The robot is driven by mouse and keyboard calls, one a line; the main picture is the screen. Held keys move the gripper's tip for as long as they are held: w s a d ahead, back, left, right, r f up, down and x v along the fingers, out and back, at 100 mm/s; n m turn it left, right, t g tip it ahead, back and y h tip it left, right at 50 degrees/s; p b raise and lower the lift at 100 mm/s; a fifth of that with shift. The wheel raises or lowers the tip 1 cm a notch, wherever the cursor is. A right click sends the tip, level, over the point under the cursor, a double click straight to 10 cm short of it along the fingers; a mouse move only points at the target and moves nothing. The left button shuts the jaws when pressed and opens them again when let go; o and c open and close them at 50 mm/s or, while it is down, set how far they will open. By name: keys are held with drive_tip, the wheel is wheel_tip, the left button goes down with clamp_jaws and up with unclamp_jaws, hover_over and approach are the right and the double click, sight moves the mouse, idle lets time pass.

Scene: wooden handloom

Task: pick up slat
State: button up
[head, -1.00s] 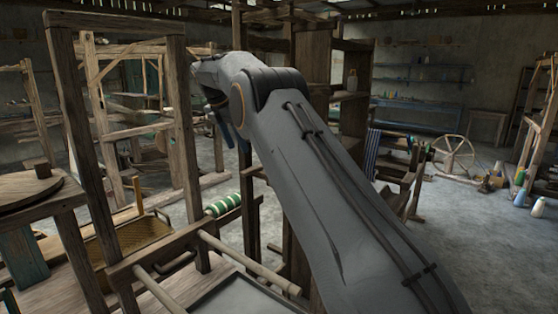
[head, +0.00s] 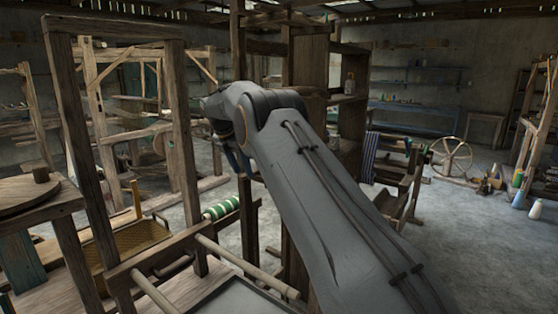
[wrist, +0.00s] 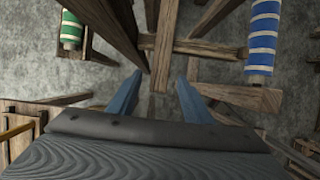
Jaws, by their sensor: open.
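I cannot single out the slat among the many wooden pieces. In the wrist view my gripper (wrist: 159,76) has two blue fingers standing well apart, with nothing held between them. Wooden bars and a post (wrist: 164,45) show beyond the fingertips, apart from them as far as I can tell.
A green-and-white roll (head: 222,208) lies by the loom's bars. A blue-and-white roll (wrist: 263,38) is at upper right in the wrist view. A woven tray (head: 128,242) stands left. Wooden posts crowd the gripper; open floor (head: 465,240) lies right.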

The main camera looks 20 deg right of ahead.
drive_tip(key=shift+w+f, duration=0.1)
drive_tip(key=shift+f, duration=0.3)
drive_tip(key=shift+c, duration=0.2)
clamp_jaws()
drive_tip(key=shift+r, duration=0.1)
